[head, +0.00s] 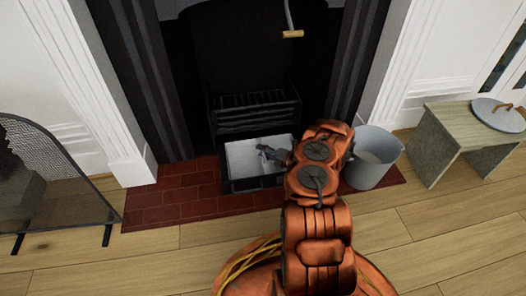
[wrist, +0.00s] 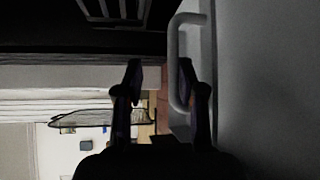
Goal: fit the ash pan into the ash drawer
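The pale grey ash pan (head: 243,160) lies inside the frame of the black ash drawer (head: 254,184), which stands out from below the grate. I cannot tell whether the pan is fully seated. My gripper (head: 270,152) is over the pan's right part, partly hidden by my arm. In the wrist view, my gripper's (wrist: 160,72) two dark fingers are apart. The pan's grey bar handle (wrist: 172,60) passes between them, close to the right finger, with a gap to the left finger. The pan's wall (wrist: 265,80) fills the right of that view.
The black grate (head: 254,112) is behind the drawer. A grey bucket (head: 372,160) stands to the right on the brick hearth (head: 165,205). A bench (head: 445,125) with a round lid (head: 498,115) is farther right. A mesh fire screen (head: 65,165) stands left. A wooden-ended pull (head: 292,34) hangs above.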

